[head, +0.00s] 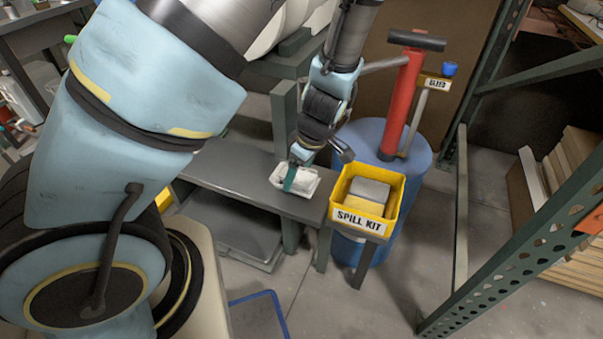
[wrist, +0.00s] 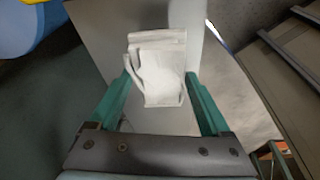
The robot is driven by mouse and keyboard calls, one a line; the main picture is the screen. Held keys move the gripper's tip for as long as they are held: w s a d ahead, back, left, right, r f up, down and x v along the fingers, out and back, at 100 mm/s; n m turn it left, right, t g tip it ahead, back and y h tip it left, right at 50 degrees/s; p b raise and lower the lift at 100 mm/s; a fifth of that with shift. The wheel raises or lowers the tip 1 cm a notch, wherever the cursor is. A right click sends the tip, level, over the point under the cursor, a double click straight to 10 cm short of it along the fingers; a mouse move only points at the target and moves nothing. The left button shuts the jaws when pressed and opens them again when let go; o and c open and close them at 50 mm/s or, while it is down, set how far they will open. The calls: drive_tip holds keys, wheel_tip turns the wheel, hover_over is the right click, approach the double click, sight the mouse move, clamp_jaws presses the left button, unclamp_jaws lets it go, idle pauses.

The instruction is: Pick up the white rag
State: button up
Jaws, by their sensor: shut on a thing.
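The white rag (head: 307,181) lies folded at the end of a narrow grey bench in the head view, left of the yellow spill kit bin. My gripper (head: 292,179) is down at the rag, with a green finger against its near side. In the wrist view the rag (wrist: 157,72) sits between the two green fingertips of my gripper (wrist: 157,78), which are shut on it. The rag's underside is hidden, so I cannot tell whether it still touches the bench.
The yellow spill kit bin (head: 340,187) with grey and yellow contents stands close on the right. Behind it are a blue drum (head: 418,160) and a red hand pump (head: 402,100). The grey bench (head: 235,170) runs left. A green metal rack (head: 530,248) stands at the right.

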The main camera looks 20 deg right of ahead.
drive_tip(key=s+a+p, duration=0.8)
drive_tip(key=s+p, duration=0.1)
drive_tip(key=p, duration=0.1)
drive_tip(key=shift+a+r, duration=0.3)
drive_tip(key=shift+r, duration=0.1)
drive_tip(key=shift+s+a+f+p, duration=0.2)
drive_tip(key=shift+s+a+p, duration=0.4)
drive_tip(key=shift+s, duration=0.1)
drive_tip(key=shift+s+a+f+p, duration=0.2)
drive_tip(key=shift+s+a+p, duration=0.35)
drive_tip(key=shift+s+p, duration=0.1)
